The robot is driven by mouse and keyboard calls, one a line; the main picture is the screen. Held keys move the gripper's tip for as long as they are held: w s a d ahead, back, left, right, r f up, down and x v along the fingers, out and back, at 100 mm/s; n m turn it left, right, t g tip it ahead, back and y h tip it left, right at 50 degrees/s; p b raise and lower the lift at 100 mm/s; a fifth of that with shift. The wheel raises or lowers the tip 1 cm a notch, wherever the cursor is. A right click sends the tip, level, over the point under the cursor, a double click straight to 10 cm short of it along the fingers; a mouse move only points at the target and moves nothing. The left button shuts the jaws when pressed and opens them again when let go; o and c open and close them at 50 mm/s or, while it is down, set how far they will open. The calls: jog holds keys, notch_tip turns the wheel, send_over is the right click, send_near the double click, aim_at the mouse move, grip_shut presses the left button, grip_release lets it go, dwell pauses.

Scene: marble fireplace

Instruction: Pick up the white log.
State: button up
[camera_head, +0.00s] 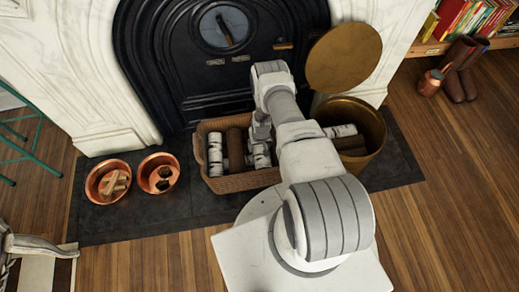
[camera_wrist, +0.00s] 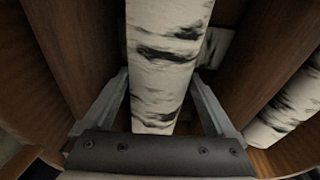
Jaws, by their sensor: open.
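A white birch log (camera_wrist: 165,50) with dark marks runs up the middle of the wrist view, between the two fingers of my gripper (camera_wrist: 160,90). The fingers stand apart, one on each side of the log, and I cannot tell whether either touches it. In the head view, my gripper (camera_head: 260,135) reaches down over the right part of the wicker basket (camera_head: 240,182), largely hidden by my arm. A white log (camera_head: 261,156) shows just below it there. Another white log (camera_head: 215,155) lies at the basket's left end.
A brown log (camera_head: 236,150) lies in the basket. Brown surfaces flank the log in the wrist view, with another white log (camera_wrist: 285,110) at right. A brass bucket (camera_head: 365,115) holding logs stands right of the basket. Two copper bowls (camera_head: 92,190) (camera_head: 172,184) stand left.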

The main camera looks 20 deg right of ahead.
jog(key=shift+w+r, duration=0.1)
grip_shut()
